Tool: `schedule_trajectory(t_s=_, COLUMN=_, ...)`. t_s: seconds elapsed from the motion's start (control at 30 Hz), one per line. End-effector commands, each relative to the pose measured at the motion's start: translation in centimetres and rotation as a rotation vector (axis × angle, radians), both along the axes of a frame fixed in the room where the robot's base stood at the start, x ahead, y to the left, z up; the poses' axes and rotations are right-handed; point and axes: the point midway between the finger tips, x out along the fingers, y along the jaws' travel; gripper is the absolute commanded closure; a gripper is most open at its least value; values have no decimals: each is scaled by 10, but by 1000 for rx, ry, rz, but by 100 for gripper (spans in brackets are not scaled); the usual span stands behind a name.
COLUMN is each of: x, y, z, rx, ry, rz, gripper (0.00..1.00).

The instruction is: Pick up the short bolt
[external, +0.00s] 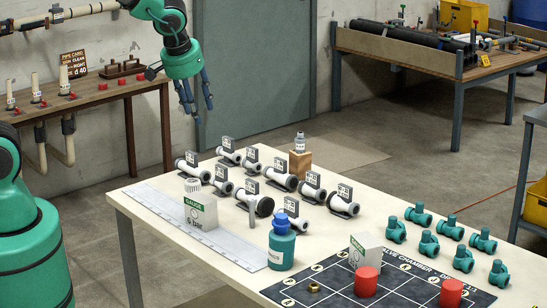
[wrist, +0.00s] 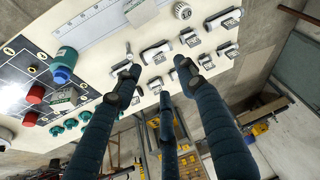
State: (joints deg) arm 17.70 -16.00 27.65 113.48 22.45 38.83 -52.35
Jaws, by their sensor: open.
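No bolt is clearly recognisable. A small grey pin-like piece (external: 252,215) stands upright on the pale table (external: 150,205), beside a black-ended pipe piece, and may be the short bolt. It also shows in the wrist view (wrist: 128,47), left of my fingertips. My gripper (external: 199,112) hangs well above and behind the table's far left part, apart from everything. Its dark fingers are spread and empty, as the wrist view shows too (wrist: 158,70).
Several labelled white pipe pieces (external: 281,180) stand mid-table. Red cylinders (external: 366,281) stand on the board (external: 330,292); several teal fittings (external: 484,241) are at right.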

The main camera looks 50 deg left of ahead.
Motion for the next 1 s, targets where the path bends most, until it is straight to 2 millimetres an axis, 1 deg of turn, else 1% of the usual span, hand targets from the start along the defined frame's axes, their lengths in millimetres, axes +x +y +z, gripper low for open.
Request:
schedule_trajectory(t_s=0.03, x=11, y=-14, z=-22, rx=3, ry=8, rz=7, gripper=59)
schedule_trajectory(t_s=0.1, x=25, y=-31, z=-47, rx=2, ry=8, rz=26, gripper=59)
schedule_trajectory(t_s=0.2, x=41, y=-54, z=-81, rx=1, ry=6, rz=48, gripper=59)
schedule_trajectory(t_s=0.3, x=51, y=-74, z=-112, rx=-2, ry=6, rz=67, gripper=59)
schedule_trajectory(t_s=0.4, x=58, y=-88, z=-134, rx=-7, ry=3, rz=81, gripper=59)
schedule_trajectory(t_s=0.5, x=61, y=-97, z=-147, rx=-9, ry=1, rz=90, gripper=59)
schedule_trajectory(t_s=0.6, x=63, y=-100, z=-152, rx=-11, ry=0, rz=94, gripper=59)
schedule_trajectory(t_s=1.0, x=63, y=-100, z=-154, rx=-11, ry=0, rz=95, gripper=59)
